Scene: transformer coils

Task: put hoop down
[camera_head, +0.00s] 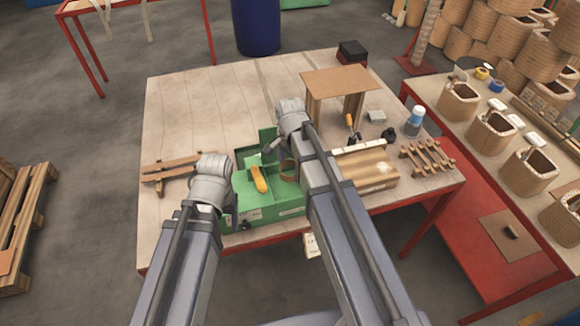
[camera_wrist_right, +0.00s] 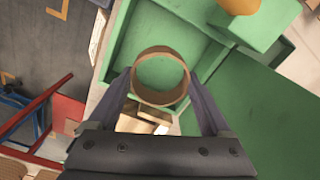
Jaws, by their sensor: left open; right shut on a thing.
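The hoop is a short brown ring. In the right wrist view the hoop (camera_wrist_right: 160,99) sits between the two dark fingers of my right gripper (camera_wrist_right: 160,90), which is shut on it. Below it is the green box (camera_wrist_right: 133,47), with an open compartment.
A yellow-orange object (camera_head: 259,178) lies on the box. Wooden pieces (camera_head: 168,170), a laminated block (camera_head: 366,168), a small wooden rack (camera_head: 426,157), a bottle (camera_head: 416,118) and a small brown stand (camera_head: 341,80) are on the table (camera_head: 190,110). The table's back left is clear.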

